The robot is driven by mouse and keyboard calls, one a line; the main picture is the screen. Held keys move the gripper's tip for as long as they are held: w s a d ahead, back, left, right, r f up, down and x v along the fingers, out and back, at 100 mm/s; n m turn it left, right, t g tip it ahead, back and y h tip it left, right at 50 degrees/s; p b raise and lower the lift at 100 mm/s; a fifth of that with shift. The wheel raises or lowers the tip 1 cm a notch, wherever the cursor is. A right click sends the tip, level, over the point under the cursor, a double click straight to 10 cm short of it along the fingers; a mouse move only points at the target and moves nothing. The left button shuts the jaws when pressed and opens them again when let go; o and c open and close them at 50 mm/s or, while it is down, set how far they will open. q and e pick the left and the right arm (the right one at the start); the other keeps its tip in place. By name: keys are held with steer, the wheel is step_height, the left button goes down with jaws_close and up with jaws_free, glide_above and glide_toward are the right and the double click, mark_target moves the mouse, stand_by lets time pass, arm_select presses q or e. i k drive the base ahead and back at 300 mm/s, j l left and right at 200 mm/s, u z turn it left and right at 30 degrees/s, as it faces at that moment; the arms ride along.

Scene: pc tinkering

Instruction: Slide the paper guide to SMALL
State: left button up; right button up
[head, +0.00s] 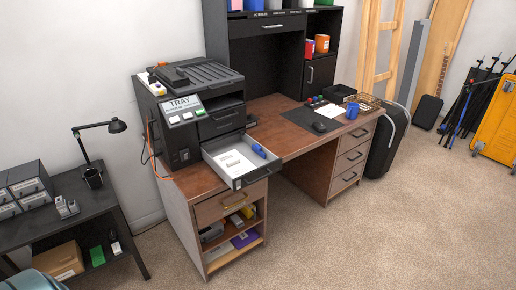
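A black printer-like machine (178,125) with a "TRAY" label (182,104) stands on the left end of the brown desk. Its light grey paper tray (222,178) is pulled out toward the front right, over the desk's edge. White paper (236,163) lies in the tray. A blue piece (258,150), which looks like the paper guide, sits at the tray's right side. Any size marks in the tray are too small to read. Neither of my grippers is in view.
Open shelves (236,228) with small items sit below the tray. A black mat (313,119) and a blue cup (352,110) are on the desk's right part. A dark side table (60,225) with a lamp (117,126) stands at left. The carpet (350,240) in front is clear.

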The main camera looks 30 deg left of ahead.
mark_target(257, 149)
steer(key=i+j+u, duration=0.35)
steer(key=i, duration=0.25)
steer(key=i+j+u, duration=0.25)
steer(key=i+u, duration=0.15)
steer(key=i, duration=0.25)
steer(key=i+u, duration=0.35)
steer(key=i, duration=0.35)
